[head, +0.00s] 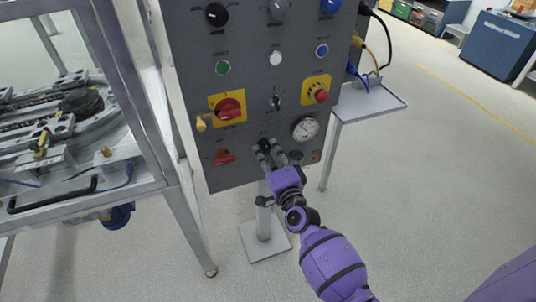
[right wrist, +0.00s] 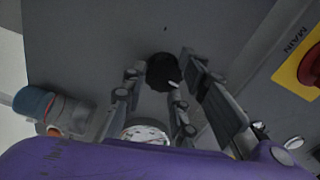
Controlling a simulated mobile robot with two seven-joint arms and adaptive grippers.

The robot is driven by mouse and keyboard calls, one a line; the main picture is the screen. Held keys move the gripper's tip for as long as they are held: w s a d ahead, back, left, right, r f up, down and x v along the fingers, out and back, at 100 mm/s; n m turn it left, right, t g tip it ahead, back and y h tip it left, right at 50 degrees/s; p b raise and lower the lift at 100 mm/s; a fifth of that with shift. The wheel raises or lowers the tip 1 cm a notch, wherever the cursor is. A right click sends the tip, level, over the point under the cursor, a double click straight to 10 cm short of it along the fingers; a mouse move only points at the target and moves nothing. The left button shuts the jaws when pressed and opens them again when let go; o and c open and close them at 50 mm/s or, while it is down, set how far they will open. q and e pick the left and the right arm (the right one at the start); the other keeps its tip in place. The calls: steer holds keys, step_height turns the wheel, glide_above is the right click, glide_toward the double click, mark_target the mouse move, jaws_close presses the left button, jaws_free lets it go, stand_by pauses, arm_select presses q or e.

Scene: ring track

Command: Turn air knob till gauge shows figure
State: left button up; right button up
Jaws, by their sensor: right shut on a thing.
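The grey control panel (head: 240,170) stands upright in front of me. A black knob (head: 264,145) sits low on it, which I take as the air knob; it also shows in the right wrist view (right wrist: 160,70). The round white gauge (head: 305,128) is to its upper right; its needle and figures are too small to read. In the right wrist view the gauge (right wrist: 147,132) is partly hidden by my wrist. My right gripper (head: 268,149) is shut on the black knob, with a finger on either side. My left gripper is not in view.
A red switch (head: 223,157) is left of the knob, and a red rotary switch on yellow (head: 229,108) is above it. A metal-framed bench (head: 80,180) stands at the left. A small grey shelf (head: 372,100) is at the right.

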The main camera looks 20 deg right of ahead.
steer(key=shift+s+d+f+m, duration=0.2)
steer(key=shift+f+m, duration=0.1)
steer(key=shift+f, duration=0.25)
steer(key=o, duration=1)
steer(key=shift+c, duration=0.2)
steer(key=shift+o, duration=0.2)
steer(key=shift+w+r, duration=0.1)
steer(key=shift+r, duration=0.15)
steer(key=shift+a, duration=0.1)
steer(key=s, duration=1.2)
steer(key=shift+d, duration=0.2)
steer(key=shift+o, duration=0.3)
